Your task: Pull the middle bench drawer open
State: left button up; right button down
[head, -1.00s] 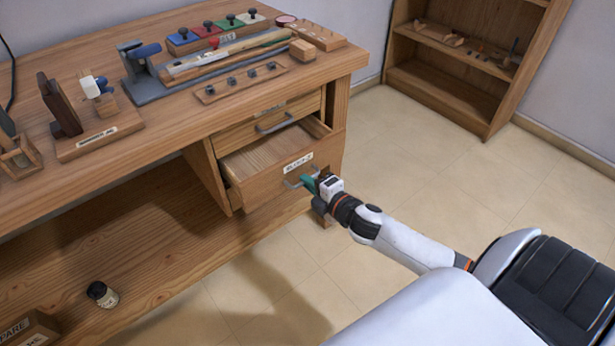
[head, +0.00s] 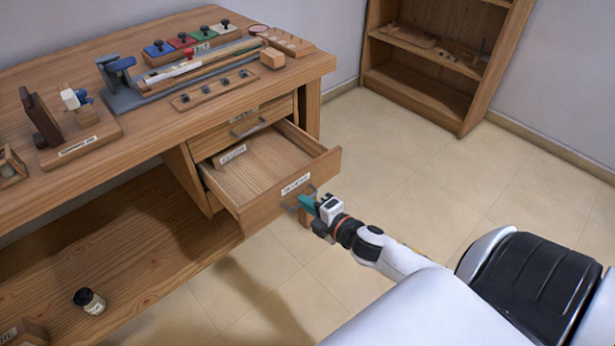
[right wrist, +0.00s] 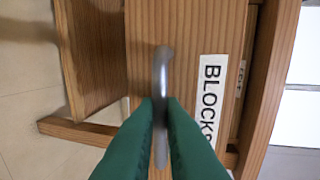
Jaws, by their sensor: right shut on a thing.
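The bench drawer (head: 262,212) below the top one stands well open, and its inside shows bare wood. A small labelled block or divider (head: 231,155) shows inside at its back left. My right gripper (head: 306,202) is at the drawer's front. Its green fingers are shut on the grey bar handle (right wrist: 161,75), beside a label (right wrist: 209,100) reading "BLOCKS". The label looks sideways in the right wrist view. My left gripper is not in view.
The top drawer (head: 222,137) above is closed. The workbench top (head: 150,150) holds a clamp-like tool, coloured knobbed blocks and wooden racks. Open floor (head: 430,190) lies to the right, with a bookcase (head: 420,95) behind.

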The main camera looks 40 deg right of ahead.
jog(key=c, duration=1.5)
grip_release()
jog(key=shift+c, duration=0.2)
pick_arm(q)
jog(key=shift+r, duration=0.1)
